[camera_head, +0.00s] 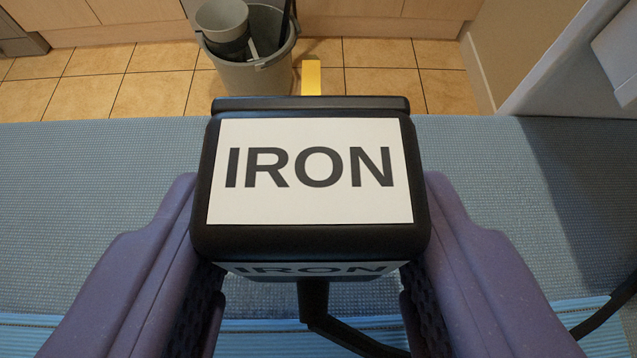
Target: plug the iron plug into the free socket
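The iron plug (311,170) is a black block with a white label reading IRON on its upper face, and a second IRON label shows on its near face. A yellow prong (311,77) points away from me at its far end. A black cord (315,305) leaves its near side and bends right. My gripper (311,190) has purple fingers pressed against the plug's left and right sides, shut on it. The free socket is not identifiable in this view.
A blue textured surface (100,190) lies beneath, with a ribbed light-blue strip along its near edge. A grey bucket (250,75) stands on the tiled floor (150,95) beyond. A white object (617,55) is at the upper right. A black cable (605,312) lies at lower right.

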